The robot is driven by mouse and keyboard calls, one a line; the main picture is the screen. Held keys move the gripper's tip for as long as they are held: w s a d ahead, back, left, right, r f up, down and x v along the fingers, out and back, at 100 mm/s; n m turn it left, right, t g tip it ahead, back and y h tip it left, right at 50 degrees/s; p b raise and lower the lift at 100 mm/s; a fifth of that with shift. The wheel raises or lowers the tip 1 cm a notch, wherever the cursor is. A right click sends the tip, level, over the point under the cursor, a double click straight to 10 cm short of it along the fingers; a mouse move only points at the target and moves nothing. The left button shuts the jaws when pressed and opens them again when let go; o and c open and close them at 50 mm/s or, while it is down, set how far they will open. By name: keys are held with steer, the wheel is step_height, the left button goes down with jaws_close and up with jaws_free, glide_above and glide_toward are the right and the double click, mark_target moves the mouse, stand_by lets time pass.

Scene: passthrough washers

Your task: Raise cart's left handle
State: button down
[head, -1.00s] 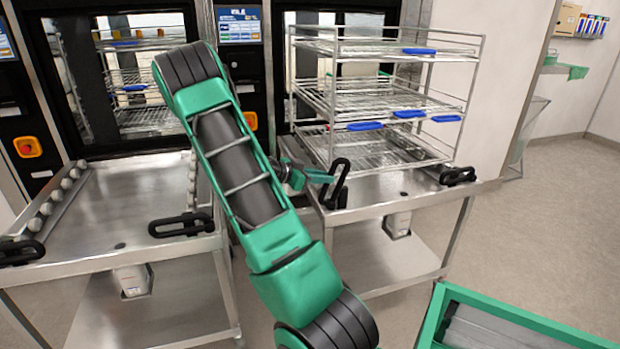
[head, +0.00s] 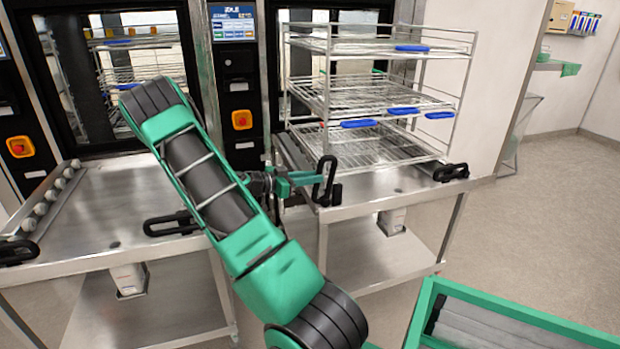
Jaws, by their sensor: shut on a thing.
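The cart (head: 385,184) on the right is a steel table with a wire rack on its top. Its left handle (head: 326,180), a black loop, stands up at the cart's front left corner. Its right handle (head: 451,172), also black, lies low at the front right corner. My gripper (head: 316,178) reaches in from the left and is shut on the left handle. The green fingers meet the loop at about mid-height. My arm hides part of the gap between the two carts.
The three-level wire rack (head: 375,95) with blue clips stands on the right cart. A second steel cart (head: 120,215) with black handles is at the left. Washers with dark frames (head: 240,80) stand behind. A green-edged tray (head: 520,325) is at the lower right. Open floor lies to the right.

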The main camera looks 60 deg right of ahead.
steer(key=c, duration=1.7)
jaws_free()
steer(key=shift+w+a+f, duration=0.1)
steer(key=shift+w+f, duration=0.05)
steer(key=shift+w, duration=0.15)
steer(key=shift+o, duration=0.3)
steer(key=shift+s, duration=0.1)
steer(key=v, duration=1.1)
